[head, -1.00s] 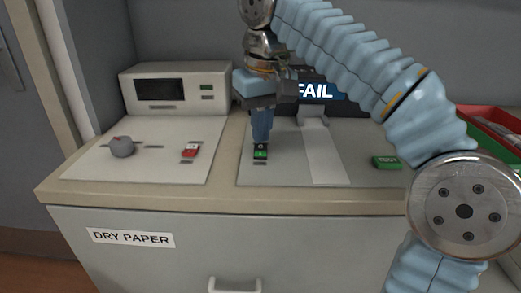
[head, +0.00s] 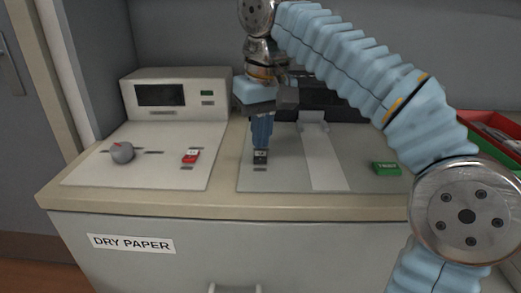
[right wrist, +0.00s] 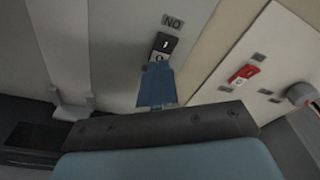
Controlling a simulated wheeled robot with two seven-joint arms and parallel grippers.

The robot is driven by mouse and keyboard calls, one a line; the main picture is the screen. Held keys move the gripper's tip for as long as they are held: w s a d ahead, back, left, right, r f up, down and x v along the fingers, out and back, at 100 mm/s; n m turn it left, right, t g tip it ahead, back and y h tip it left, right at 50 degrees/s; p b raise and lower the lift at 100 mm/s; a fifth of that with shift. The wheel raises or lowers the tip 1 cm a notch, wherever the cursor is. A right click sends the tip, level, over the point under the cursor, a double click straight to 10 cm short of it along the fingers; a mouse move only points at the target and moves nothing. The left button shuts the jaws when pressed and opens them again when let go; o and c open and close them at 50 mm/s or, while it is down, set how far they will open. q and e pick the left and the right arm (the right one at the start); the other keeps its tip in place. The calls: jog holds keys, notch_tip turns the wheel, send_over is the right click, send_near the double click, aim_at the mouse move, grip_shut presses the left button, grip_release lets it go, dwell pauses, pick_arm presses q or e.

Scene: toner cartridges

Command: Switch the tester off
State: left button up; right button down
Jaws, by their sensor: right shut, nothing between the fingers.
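The tester is the right-hand panel (head: 290,175) with a dark screen (head: 335,93) at its back, partly hidden by my arm. Its rocker switch (head: 260,157) looks black and unlit; it also shows in the right wrist view (right wrist: 161,46). My right gripper (head: 261,147) is shut and empty, pointing down with its fingertips at the far end of the switch, touching or very close to it. In the right wrist view the blue fingers (right wrist: 157,85) overlap that end of the switch. My left gripper is out of view.
A second unit on the left has a grey knob (head: 122,152), a red switch (head: 190,156) and a small dark screen (head: 160,95). A green TEST button (head: 386,168) lies right of the paper strip (head: 322,160). Red and green bins (head: 490,125) stand at right.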

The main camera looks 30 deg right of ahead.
aim_at(261, 154)
notch_tip(261, 154, up, 4)
jog(key=shift+f+p, duration=0.25)
jog(key=shift+p, duration=0.4)
jog(key=shift+r, duration=1.2)
